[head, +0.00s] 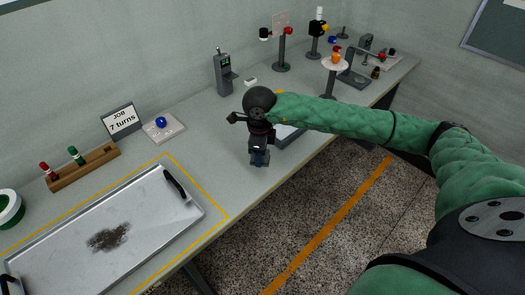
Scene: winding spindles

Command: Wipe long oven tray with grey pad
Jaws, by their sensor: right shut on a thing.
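The long oven tray (60,228) lies at the lower left of the table inside a yellow outline. It is shiny metal with black handles at its ends and a dark brown stain (108,237) near its middle. My right gripper (259,161) points down over the table, to the right of the tray and clear of it. It is shut on a small dark grey-blue thing, which seems to be the grey pad (260,158); the fingers hide most of it. My left gripper is out of view.
A shallow grey holder (290,133) is partly hidden behind my right arm. A job sign (121,121), a white plate with a blue knob (163,128) and a wooden spool rack (84,167) stand behind the tray. Table between tray and gripper is clear.

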